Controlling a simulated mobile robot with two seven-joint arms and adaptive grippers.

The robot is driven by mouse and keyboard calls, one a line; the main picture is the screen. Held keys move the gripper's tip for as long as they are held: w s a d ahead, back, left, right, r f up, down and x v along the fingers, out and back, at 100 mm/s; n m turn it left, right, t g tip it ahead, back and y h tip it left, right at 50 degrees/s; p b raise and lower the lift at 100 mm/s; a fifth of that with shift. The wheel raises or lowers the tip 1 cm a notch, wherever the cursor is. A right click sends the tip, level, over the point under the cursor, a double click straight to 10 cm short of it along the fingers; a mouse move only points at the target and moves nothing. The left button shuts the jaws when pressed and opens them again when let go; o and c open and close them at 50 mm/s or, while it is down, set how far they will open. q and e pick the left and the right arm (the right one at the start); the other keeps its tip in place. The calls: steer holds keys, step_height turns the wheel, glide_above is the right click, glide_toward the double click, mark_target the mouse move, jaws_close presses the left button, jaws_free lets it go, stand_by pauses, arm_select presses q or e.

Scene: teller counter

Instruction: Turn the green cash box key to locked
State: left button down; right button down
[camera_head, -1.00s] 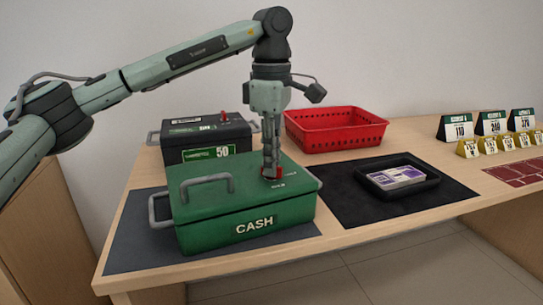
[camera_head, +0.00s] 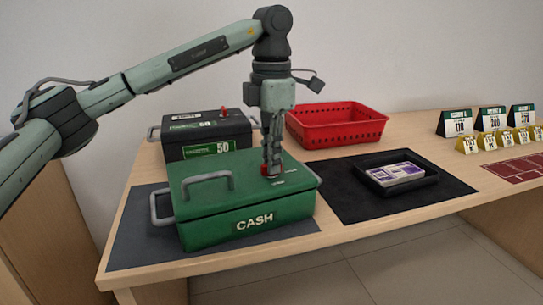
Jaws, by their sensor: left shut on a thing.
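The green cash box (camera_head: 215,207), lettered CASH on its front, sits closed on a dark mat at the left of the counter. A red key (camera_head: 264,169) shows on its lid, mostly hidden by my fingers. My left gripper (camera_head: 270,170) points straight down onto the lid and is shut on the red key. Small white markings (camera_head: 291,170) lie on the lid to the right of the key; I cannot read them. My right gripper is not in view.
A black box (camera_head: 205,137) marked 50 with a red knob stands behind the cash box. A red basket (camera_head: 337,126) is behind to the right. A black tray (camera_head: 398,176) with banknotes lies on a dark mat. Signs (camera_head: 492,119) stand at the far right.

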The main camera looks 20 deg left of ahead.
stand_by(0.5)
arm_select(q)
steer(key=c, duration=1.6)
jaws_free()
step_height(320, 180, up, 12)
steer(key=shift+r, duration=0.1)
